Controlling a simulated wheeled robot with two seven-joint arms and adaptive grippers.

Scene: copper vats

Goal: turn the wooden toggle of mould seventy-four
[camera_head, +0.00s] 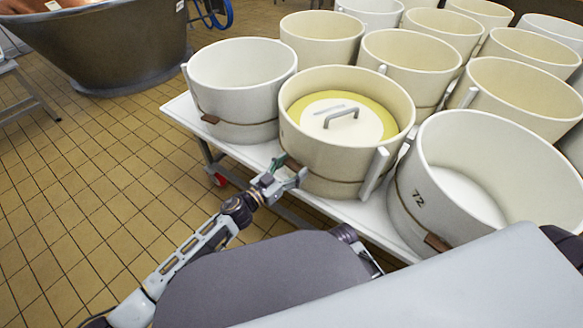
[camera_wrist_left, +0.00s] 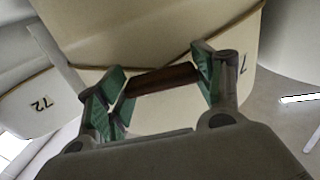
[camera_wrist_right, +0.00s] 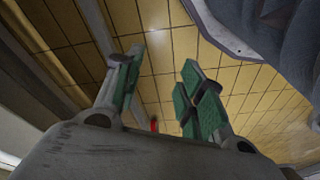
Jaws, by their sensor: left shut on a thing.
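A cream mould (camera_head: 335,160) with a yellow inside and a white handled lid (camera_head: 345,118) stands at the front of the white table. My left gripper (camera_head: 287,170) is at the lower left of its wall. In the left wrist view the mould's wall (camera_wrist_left: 160,38) fills the upper middle, with a partly hidden number starting with 7. A dark brown wooden toggle (camera_wrist_left: 163,79) lies between the green pads of the left gripper (camera_wrist_left: 158,80), which is shut on it. My right gripper (camera_wrist_right: 160,65) is open and empty above the tiled floor.
A mould marked 72 (camera_head: 480,180) stands close at the right, and a white mould (camera_head: 240,85) close at the left. Several more moulds stand behind. The white table's edge (camera_head: 190,112) runs below. Open tiled floor (camera_head: 90,180) lies to the left, with a copper vat (camera_head: 105,45) beyond.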

